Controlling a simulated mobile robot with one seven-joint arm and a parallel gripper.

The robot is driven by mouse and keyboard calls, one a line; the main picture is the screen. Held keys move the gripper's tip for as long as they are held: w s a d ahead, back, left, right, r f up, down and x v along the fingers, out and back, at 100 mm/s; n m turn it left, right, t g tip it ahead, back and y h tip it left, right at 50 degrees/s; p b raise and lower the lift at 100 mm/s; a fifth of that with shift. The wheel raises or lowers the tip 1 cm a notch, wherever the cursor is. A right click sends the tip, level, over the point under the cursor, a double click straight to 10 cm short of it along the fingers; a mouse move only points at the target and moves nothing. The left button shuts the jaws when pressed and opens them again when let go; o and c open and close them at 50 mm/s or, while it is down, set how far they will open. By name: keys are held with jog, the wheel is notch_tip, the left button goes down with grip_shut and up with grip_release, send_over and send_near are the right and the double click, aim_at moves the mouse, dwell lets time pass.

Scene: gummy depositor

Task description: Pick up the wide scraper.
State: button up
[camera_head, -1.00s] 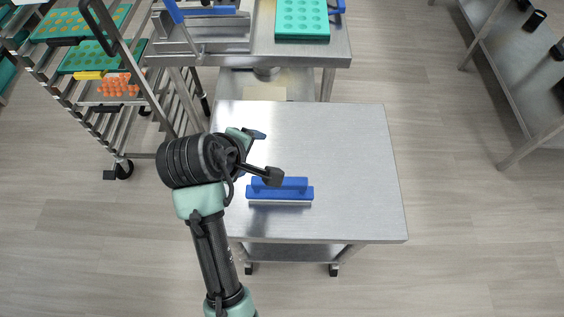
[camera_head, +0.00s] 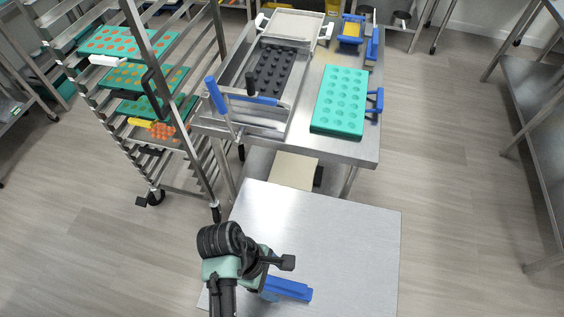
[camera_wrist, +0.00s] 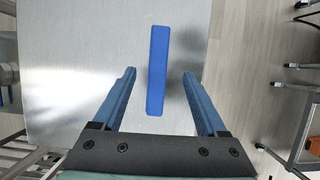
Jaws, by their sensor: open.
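The wide scraper (camera_head: 288,288) is blue and lies on the small steel table near its front edge in the head view. My arm partly covers its left end. In the wrist view the scraper (camera_wrist: 158,70) shows as a long blue bar, upright in the picture, between my two blue fingers. My gripper (camera_wrist: 159,74) is open, with a gap on both sides of the bar, wider on the right. No finger visibly touches it. How far the fingertips are above it I cannot tell.
The small steel table (camera_head: 340,230) is otherwise bare. Behind it stands a larger steel table with a teal mold (camera_head: 340,100) and a metal frame with a blue-handled tool (camera_head: 216,95). A tray rack (camera_head: 165,80) stands at the left, a steel bench (camera_head: 540,120) at the right.

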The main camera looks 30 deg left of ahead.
jog(key=shift+x, duration=3.45)
jog(key=shift+w+a, duration=0.1)
jog(key=shift+a, duration=0.1)
jog(key=shift+c, duration=0.3)
grip_shut()
